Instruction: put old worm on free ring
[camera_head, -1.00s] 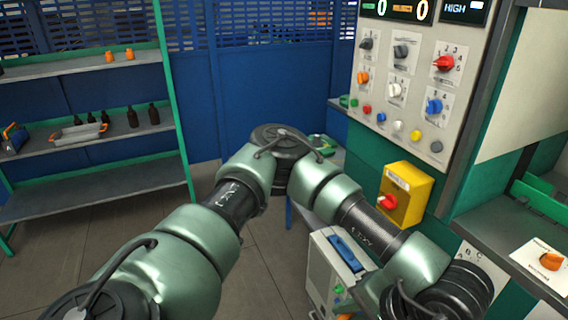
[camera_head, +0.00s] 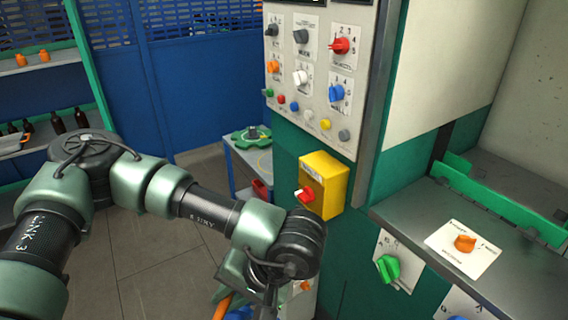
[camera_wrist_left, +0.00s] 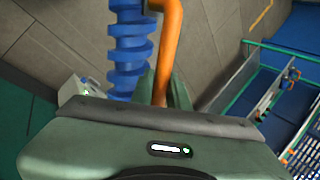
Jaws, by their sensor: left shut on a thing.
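The worm is a blue screw-like part (camera_wrist_left: 130,50) with an orange curved handle (camera_wrist_left: 166,45) beside it in the left wrist view. My left gripper (camera_wrist_left: 163,88) is shut on the orange handle, with the blue screw just left of its fingers. In the head view my left gripper (camera_head: 238,282) is at the bottom edge, partly cut off. The orange handle (camera_head: 222,306) and a bit of the blue worm (camera_head: 240,313) show there. A thin yellow ring (camera_head: 265,163) is marked on the top of a small cart (camera_head: 243,160); it looks empty. My right gripper is out of view.
A green star-shaped wheel (camera_head: 251,137) lies on the cart behind the ring. The green machine, with a yellow switch box (camera_head: 325,183), stands right of the cart. A metal ledge (camera_head: 480,245) juts out at right. Open floor (camera_head: 150,260) lies at left.

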